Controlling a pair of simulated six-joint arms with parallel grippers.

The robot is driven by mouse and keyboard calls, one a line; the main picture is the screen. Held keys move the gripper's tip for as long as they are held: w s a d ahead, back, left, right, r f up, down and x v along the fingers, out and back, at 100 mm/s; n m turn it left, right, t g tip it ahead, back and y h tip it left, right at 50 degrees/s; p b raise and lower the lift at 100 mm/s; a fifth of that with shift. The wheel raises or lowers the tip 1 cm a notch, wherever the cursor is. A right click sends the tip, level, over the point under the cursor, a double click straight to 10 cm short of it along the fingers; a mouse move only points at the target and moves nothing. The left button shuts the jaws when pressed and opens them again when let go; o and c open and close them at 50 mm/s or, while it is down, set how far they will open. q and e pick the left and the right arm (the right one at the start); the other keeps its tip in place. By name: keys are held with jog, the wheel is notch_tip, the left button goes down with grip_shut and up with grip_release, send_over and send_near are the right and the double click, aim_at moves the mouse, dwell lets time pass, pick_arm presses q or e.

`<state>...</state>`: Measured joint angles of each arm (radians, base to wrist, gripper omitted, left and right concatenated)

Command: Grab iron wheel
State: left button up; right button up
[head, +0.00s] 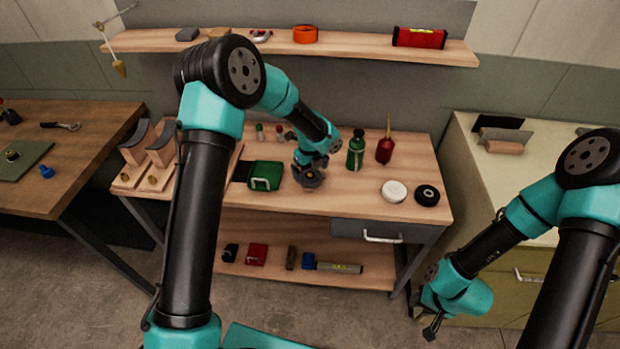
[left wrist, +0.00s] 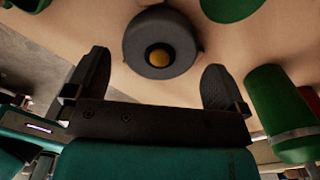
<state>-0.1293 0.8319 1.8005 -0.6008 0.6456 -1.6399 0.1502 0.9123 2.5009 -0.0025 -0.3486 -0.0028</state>
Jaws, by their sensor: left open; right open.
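A dark grey round wheel with a brass-coloured centre (left wrist: 163,43) lies on the wooden bench top in the left wrist view; I take it to be the iron wheel. My left gripper (left wrist: 155,68) is open and empty, its two fingers to either side and a little short of the wheel. In the head view, my left gripper (head: 309,176) points down over the middle of the bench and largely hides the wheel. My right gripper (head: 433,328) is open and empty, low in front of the bench's right end.
A green case (head: 265,176) sits left of my left gripper. A green bottle (head: 356,152) and a red oil can (head: 385,148) stand to its right. A white disc (head: 394,191) and a black disc (head: 427,195) lie near the bench's right edge.

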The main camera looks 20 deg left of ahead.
pick_arm(q)
notch_tip(320, 180, down, 2)
jog(key=shift+f, duration=0.1)
dwell(0.4)
jog(key=c, duration=1.2)
